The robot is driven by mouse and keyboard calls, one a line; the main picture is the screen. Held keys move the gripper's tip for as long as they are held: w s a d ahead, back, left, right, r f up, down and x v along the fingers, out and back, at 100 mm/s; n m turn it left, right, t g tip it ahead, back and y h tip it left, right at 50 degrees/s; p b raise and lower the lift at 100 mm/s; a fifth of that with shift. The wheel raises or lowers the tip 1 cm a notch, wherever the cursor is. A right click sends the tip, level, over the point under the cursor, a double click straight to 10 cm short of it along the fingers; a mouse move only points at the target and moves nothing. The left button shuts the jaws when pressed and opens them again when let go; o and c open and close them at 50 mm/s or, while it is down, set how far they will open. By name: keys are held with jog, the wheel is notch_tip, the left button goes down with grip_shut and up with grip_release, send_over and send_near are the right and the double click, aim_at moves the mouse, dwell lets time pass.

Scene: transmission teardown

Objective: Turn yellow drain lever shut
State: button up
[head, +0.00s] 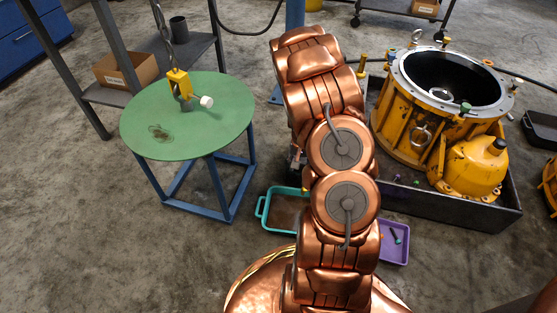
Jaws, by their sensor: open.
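The yellow transmission housing (398,122) stands on the right, with a wide round opening on top and a rounded yellow cover (470,168) at its front right. A small yellow piece on a thin stem (362,65) shows between my arm and the housing; I cannot tell whether it is the drain lever. No drain lever can be made out for certain, nor its position. My copper-coloured arm stands in the middle and covers the area left of the housing. My gripper cannot be made out and appears hidden behind the arm.
The housing sits in a dark tray (478,212). A teal tray (263,213) and a purple tray (402,253) lie on the floor beside my arm. A green round table (195,140) stands left, with a yellow hook block (179,84) hanging above it. The front-left floor is clear.

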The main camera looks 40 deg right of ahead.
jog(key=s+a+r+n, duration=0.1)
jog(key=a+r+n, duration=0.1)
jog(key=a+r, duration=0.9)
jog(key=shift+s+r+n+g+y, duration=0.3)
jog(key=shift+s+r+g, duration=0.1)
jog(key=shift+r, duration=0.35)
